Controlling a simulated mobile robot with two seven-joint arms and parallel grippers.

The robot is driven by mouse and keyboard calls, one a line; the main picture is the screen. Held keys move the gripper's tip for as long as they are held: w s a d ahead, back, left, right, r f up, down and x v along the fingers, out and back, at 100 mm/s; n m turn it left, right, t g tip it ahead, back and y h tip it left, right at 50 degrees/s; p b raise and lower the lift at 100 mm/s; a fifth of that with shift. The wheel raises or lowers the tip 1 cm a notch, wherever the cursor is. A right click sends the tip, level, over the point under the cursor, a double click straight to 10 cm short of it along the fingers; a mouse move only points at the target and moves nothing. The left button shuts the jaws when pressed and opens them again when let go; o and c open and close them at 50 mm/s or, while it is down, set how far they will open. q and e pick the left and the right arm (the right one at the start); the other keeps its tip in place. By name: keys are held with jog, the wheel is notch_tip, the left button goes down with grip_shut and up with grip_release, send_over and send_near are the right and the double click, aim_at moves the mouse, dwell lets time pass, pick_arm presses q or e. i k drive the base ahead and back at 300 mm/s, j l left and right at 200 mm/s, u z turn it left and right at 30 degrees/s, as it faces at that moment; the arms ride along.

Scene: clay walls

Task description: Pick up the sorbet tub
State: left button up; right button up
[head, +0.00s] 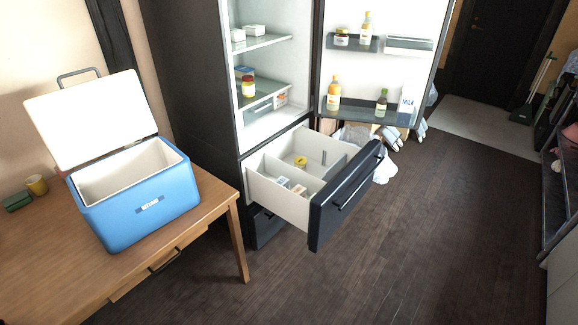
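The freezer drawer (281,202) under the open fridge is pulled out. A small round tub with a yellow lid (300,161) sits inside it near a light divider; it may be the sorbet tub, but no label is readable. Small pale packages (283,181) lie nearer the front of the drawer, partly hidden by its wall. Neither of my grippers shows in the head view.
The open fridge door (327,60) holds bottles. White bags (384,168) lie behind the drawer. The dark floor (400,240) is clear in front.

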aim_at(300, 163)
jog(key=k+u, duration=0.1)
jog(key=u, duration=1.2)
jog(key=l+u, duration=0.15)
jog(key=u, duration=1.15)
jog(key=k+l, duration=0.15)
jog(key=l, duration=0.35)
jog(key=k+l, duration=0.15)
jog(key=l, duration=0.4)
jog(key=k+l, duration=0.15)
jog(key=l, duration=0.35)
jog(key=k+l, duration=0.15)
jog(key=l, duration=0.4)
jog(key=k+l, duration=0.15)
jog(key=l, duration=0.35)
jog(key=k+l, duration=0.15)
jog(key=l, duration=0.4)
jog(key=k+l, duration=0.15)
jog(key=l, duration=0.35)
jog(key=k+l+u, duration=0.1)
jog(key=l, duration=0.45)
jog(key=k+l, duration=0.3)
